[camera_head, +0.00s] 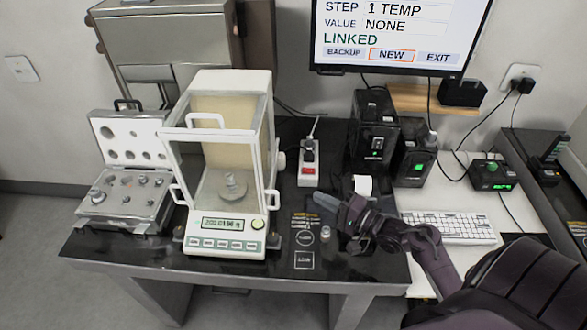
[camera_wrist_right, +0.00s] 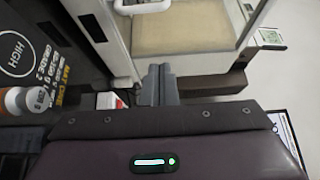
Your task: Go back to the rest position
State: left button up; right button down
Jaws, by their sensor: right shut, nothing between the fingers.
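My right gripper (camera_head: 322,202) reaches in from the right over the dark table (camera_head: 345,268), to the right of the balance. Its fingers are shut with nothing between them. The shut fingers also show in the right wrist view (camera_wrist_right: 158,84), in front of the balance's glass case. My left gripper is not in view. The balance (camera_head: 225,225) stands on the table with a metal weight (camera_head: 234,184) on its pan, and its display is lit.
An open weight case (camera_head: 125,222) stands left of the balance. A small cylinder (camera_head: 325,234) stands on the table near my right gripper. A power strip (camera_head: 308,170), black devices (camera_head: 372,130), a keyboard (camera_head: 450,228) and a monitor (camera_head: 395,30) are behind and to the right.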

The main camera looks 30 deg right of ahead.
jog(key=a+f+n+g+h, duration=0.3)
jog(key=a+n+g+h, duration=0.2)
jog(key=a+n, duration=0.3)
jog(key=s+a+r+n+g+h, duration=0.1)
jog(key=s+a+r+n+g, duration=0.2)
jog(key=s, duration=0.5)
jog(key=s+a+r+n+g+h, duration=0.1)
jog(key=s+a+r+n+g, duration=0.1)
jog(key=s+a+n+g, duration=0.4)
notch_tip(320, 180, down, 30)
jog(key=s+d+r+m+b, duration=0.1)
jog(key=s+d+m+b, duration=0.1)
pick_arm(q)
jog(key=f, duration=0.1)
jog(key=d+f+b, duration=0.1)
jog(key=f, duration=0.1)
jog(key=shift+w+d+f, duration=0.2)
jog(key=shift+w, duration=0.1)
pick_arm(e)
jog(key=s+d+f, duration=0.2)
jog(key=s+f, duration=0.8)
jog(key=f, duration=0.1)
jog(key=s+d+f+g, duration=0.1)
jog(key=s+d+f, duration=0.1)
jog(key=s+f, duration=0.8)
jog(key=shift+s+f+h, duration=0.3)
jog(key=shift+s+f, duration=0.1)
jog(key=shift+f, duration=0.15)
